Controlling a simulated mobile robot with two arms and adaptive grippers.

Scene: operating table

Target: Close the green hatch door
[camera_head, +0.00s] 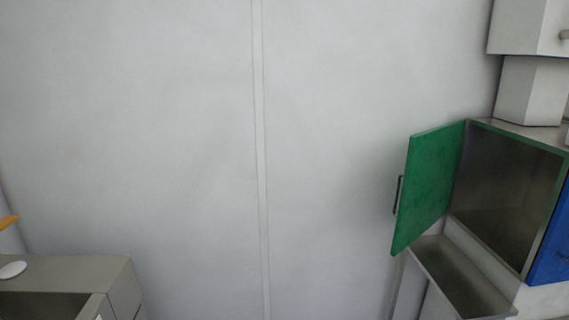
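The green hatch door (432,185) stands wide open at the right of the head view. It is hinged on the left edge of a metal hatch box (512,122) and swings out to the left. A dark bar handle (397,194) sits on its outer left side. The box's opening shows a dark, empty-looking interior. Neither of my grippers is in view.
A blue panel (552,245) is at the right edge beside the opening. An open metal trough (455,275) lies below the hatch. White boxes (530,90) are above it. A grey cabinet (75,270) stands at lower left. Bare wall (180,140) fills the middle.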

